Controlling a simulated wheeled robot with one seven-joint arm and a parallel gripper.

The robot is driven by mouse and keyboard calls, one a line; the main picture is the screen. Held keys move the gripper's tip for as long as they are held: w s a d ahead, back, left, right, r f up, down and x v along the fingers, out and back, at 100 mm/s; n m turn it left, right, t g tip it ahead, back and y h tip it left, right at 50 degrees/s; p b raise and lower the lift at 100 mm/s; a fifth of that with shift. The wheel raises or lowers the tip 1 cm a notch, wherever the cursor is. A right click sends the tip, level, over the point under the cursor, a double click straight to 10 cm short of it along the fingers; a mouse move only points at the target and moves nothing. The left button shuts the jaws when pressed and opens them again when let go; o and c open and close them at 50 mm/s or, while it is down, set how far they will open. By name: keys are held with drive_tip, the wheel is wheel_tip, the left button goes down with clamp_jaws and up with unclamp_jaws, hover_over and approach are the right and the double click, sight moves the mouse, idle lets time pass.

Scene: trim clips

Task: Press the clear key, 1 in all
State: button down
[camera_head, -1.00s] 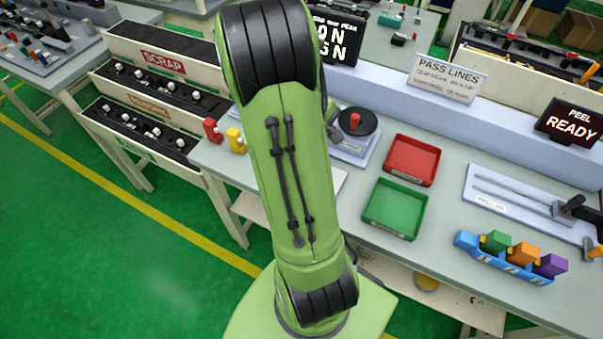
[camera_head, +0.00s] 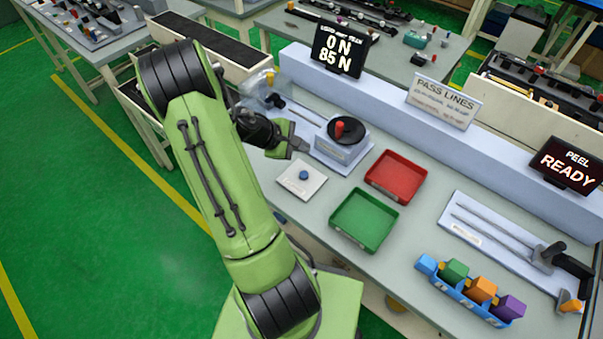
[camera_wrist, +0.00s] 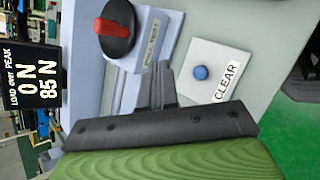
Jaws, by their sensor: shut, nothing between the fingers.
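The clear key is a blue round button (camera_head: 303,174) on a white plate (camera_head: 291,184) on the bench, left of the green tray. In the wrist view the blue button (camera_wrist: 201,72) sits beside the printed word CLEAR. My gripper (camera_head: 299,147) is shut and empty. It is above the bench, behind the white plate in the head view and apart from the button. The load display (camera_head: 342,50) reads 0 N over 85 N.
A black dial with a red handle (camera_head: 340,131) stands close to my gripper. A red tray (camera_head: 395,177) and a green tray (camera_head: 364,220) lie to the right. A blue rack of coloured blocks (camera_head: 472,292) and a slide fixture (camera_head: 493,236) are farther right. A PEEL sign (camera_head: 567,166) reads READY.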

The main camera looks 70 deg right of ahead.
sight(301, 175)
wheel_tip(301, 175, down, 9)
drive_tip(key=b, duration=0.7)
drive_tip(key=shift+r, duration=0.1)
idle(1.5)
drive_tip(key=shift+f+b, duration=0.4)
drive_tip(key=shift+f+b, duration=0.35)
drive_tip(key=shift+f, duration=0.15)
idle(0.5)
drive_tip(key=shift+r, duration=0.15)
drive_tip(key=shift+r+p, duration=0.8)
wheel_tip(301, 175, up, 5)
drive_tip(key=p, duration=0.4)
drive_tip(key=shift+r+p, duration=0.15)
drive_tip(key=shift+p, duration=0.15)
